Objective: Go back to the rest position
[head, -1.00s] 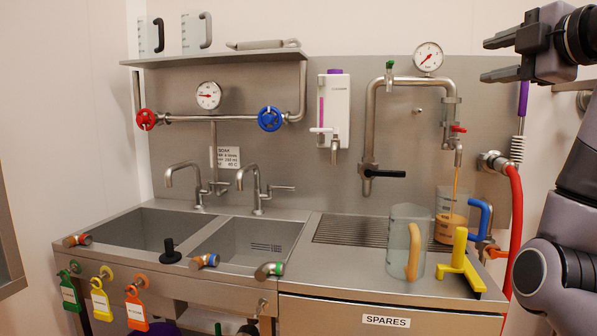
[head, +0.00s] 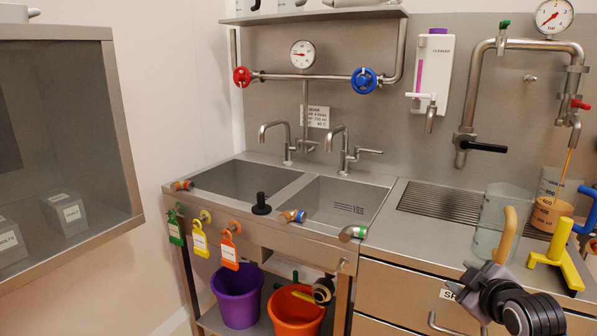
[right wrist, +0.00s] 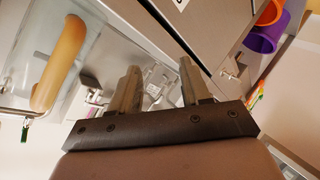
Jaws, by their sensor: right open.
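My right gripper (head: 466,281) is low at the right of the head view, in front of the counter edge and drawers. Its jaws are open with nothing between them; the two fingers also show apart in the right wrist view (right wrist: 160,82). The gripper is below the clear jug with the tan handle (head: 488,228). That jug's handle (right wrist: 62,62) shows at the left of the right wrist view. My left gripper is in neither view.
Orange liquid runs from the spout (head: 575,122) into a blue-handled jug (head: 548,214). A yellow stand (head: 556,258) is close by. A grey wall cabinet (head: 128,150) juts in at left. Purple (head: 238,298) and orange (head: 293,312) buckets stand below the sinks.

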